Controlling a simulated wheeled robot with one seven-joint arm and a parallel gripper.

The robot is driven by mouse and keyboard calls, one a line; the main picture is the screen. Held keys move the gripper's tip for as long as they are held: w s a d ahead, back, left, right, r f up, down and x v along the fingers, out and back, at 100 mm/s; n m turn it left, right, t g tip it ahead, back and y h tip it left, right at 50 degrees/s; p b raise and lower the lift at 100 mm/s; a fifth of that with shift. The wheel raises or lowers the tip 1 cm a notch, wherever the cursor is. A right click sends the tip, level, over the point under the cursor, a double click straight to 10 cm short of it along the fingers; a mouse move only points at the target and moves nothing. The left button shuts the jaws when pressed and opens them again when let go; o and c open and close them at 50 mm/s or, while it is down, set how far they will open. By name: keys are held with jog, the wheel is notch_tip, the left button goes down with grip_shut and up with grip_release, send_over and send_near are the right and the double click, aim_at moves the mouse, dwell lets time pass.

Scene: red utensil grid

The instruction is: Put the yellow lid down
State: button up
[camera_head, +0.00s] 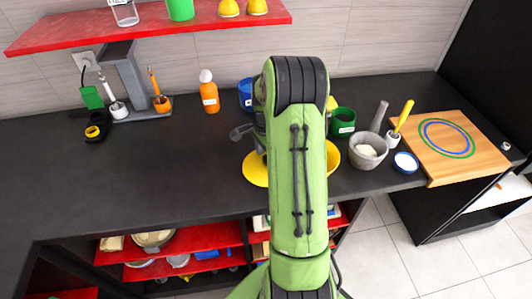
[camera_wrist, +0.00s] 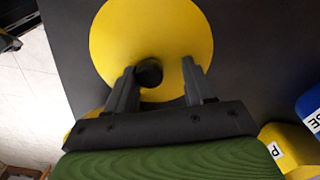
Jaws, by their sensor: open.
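The yellow lid (camera_wrist: 160,30) is a round disc with a dark knob (camera_wrist: 149,74). In the wrist view it appears to lie flat on the dark counter. My gripper (camera_wrist: 159,70) is open, with one finger on each side of the knob and a gap visible on the right. The knob is nearer the left finger; I cannot tell if they touch. In the head view a yellow rim (camera_head: 254,171) shows left of my arm, and more yellow shows on its right. My arm hides the middle and most of my gripper there.
A blue cup (camera_head: 245,94), a green cup (camera_head: 343,122) and a grey mortar (camera_head: 367,151) stand close by. An orange bottle (camera_head: 209,95) is further left. A wooden board (camera_head: 455,155) lies at the right. A red shelf (camera_head: 150,24) hangs above.

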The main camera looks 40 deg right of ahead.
jog(key=shift+r, duration=0.1)
notch_tip(320, 180, up, 12)
jog(key=p, duration=0.2)
jog(key=s+a+r+n+t+h, duration=0.1)
jog(key=s+a+r+n+t, duration=0.1)
jog(key=a+r+n, duration=0.75)
jog(key=s+a+n+t+y, duration=0.1)
jog(key=s+a+n+t, duration=0.2)
jog(key=s+a+n, duration=0.8)
jog(key=s+a, duration=0.4)
jog(key=a, duration=0.1)
jog(key=shift+t, duration=0.3)
jog(key=shift+r, duration=0.1)
